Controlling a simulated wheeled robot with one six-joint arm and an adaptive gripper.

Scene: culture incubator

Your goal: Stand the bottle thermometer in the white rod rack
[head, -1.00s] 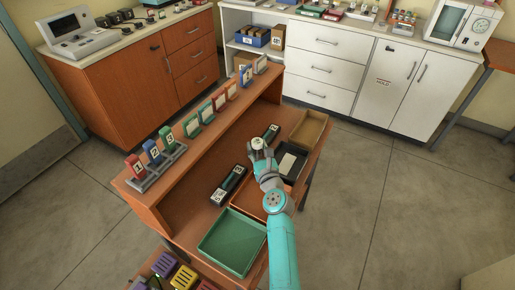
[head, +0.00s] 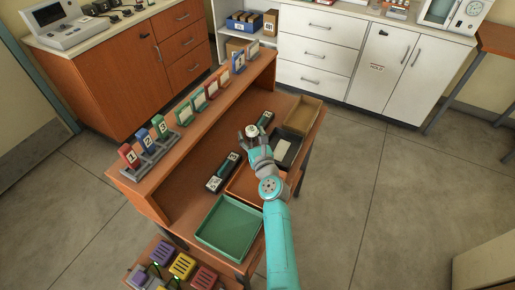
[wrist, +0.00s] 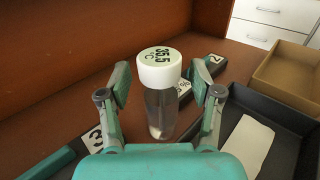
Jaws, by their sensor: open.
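The bottle thermometer (wrist: 160,98) is a clear bottle with a white cap marked 35.5 °C. It stands upright on the brown desk, and its cap also shows in the head view (head: 251,130). My gripper (wrist: 160,88) is open, with one finger on each side of the bottle and visible gaps beside the cap. In the head view my gripper (head: 254,139) is at the bottle, over the middle of the desk. I cannot make out a white rod rack for certain in either view.
A black tray (wrist: 300,125) with a white card lies right of my gripper, beside a tan tray (wrist: 290,72). Black numbered blocks (head: 223,172) lie near the bottle. A green tray (head: 229,226) is nearer. A raised shelf (head: 200,118) with coloured tags runs along the left.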

